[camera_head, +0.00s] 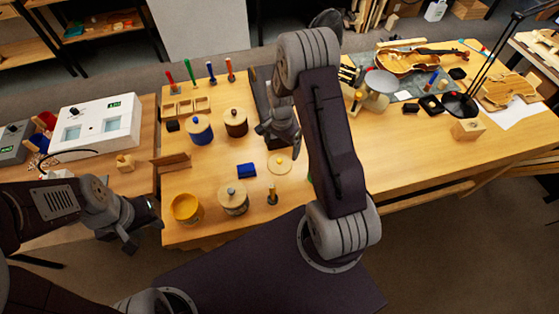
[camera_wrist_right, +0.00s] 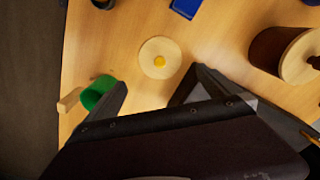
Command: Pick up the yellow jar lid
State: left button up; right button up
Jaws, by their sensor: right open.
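The yellow jar lid (camera_head: 279,163), a pale wooden disc with a small yellow knob, lies flat on the bench. It also shows in the right wrist view (camera_wrist_right: 150,69), just beyond my fingertips. My right gripper (camera_head: 281,139) is above the bench close to the lid; in its wrist view the jaws (camera_wrist_right: 158,82) are apart and empty, with the lid apart from them. An open yellow jar (camera_head: 186,208) stands at the bench's front left. My left gripper (camera_head: 136,222) hangs left of the bench, away from the lid; its jaw opening is unclear.
A blue block (camera_head: 246,171) lies left of the lid. Lidded jars, blue (camera_head: 199,130), brown (camera_head: 236,122) and another (camera_head: 233,197), stand around. A green object (camera_wrist_right: 97,92) is beside my right fingers. A small peg (camera_head: 272,195) stands near the front edge.

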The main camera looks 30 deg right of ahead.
aim_at(280, 160)
jog(key=f, duration=0.2)
jog(key=w+f, duration=0.1)
jog(key=f, duration=0.1)
jog(key=shift+w+d+f+p, duration=0.1)
jog(key=shift+f+p, duration=0.1)
jog(key=shift+p, duration=0.1)
jog(key=shift+s+f, duration=0.2)
jog(key=shift+s, duration=0.05)
jog(key=f, duration=0.2)
jog(key=s+f+p, duration=0.1)
jog(key=f, duration=0.1)
jog(key=shift+a, duration=0.35)
jog(key=shift+w+d+f, duration=0.1)
jog(key=shift+w+f, duration=0.2)
jog(key=shift+s+r, duration=0.1)
jog(key=shift+s, duration=0.05)
jog(key=c, duration=1)
jog(key=shift+c, duration=1)
pick_arm(q)
jog(key=shift+w+d+r, duration=0.1)
jog(key=shift+w+r, duration=0.4)
jog(key=shift+r, duration=0.3)
